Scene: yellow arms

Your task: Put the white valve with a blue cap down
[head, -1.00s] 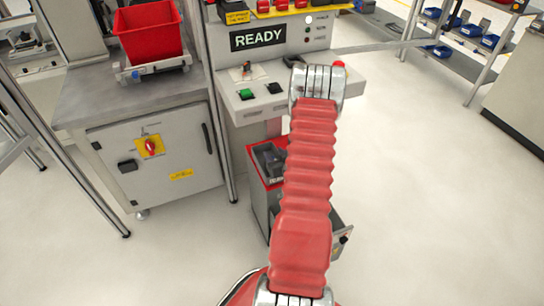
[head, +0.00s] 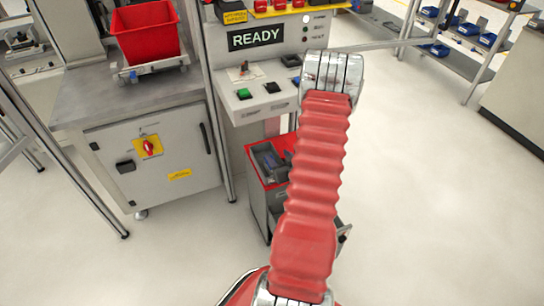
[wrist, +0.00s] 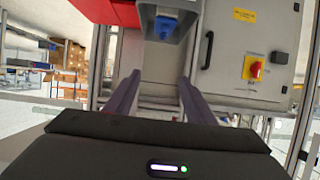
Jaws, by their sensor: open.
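My gripper (wrist: 160,82) is open in the wrist view, its two dark fingers wide apart with nothing visible between the tips. In the head view it is hidden behind my red arm. I cannot make out the white valve with a blue cap for sure in either view. A blue object (wrist: 166,27) with a small pale part shows beyond the fingers in the wrist view; I cannot tell what it is. A small item (head: 243,72) lies on a pale card on the console shelf; it is too small to identify.
The console (head: 270,105) has green and black buttons and a READY display. A drawer unit (head: 257,195) with a red top stands below it, partly behind my arm. A red bin (head: 147,35) stands on the grey cabinet (head: 160,155) at left. The floor at right is clear.

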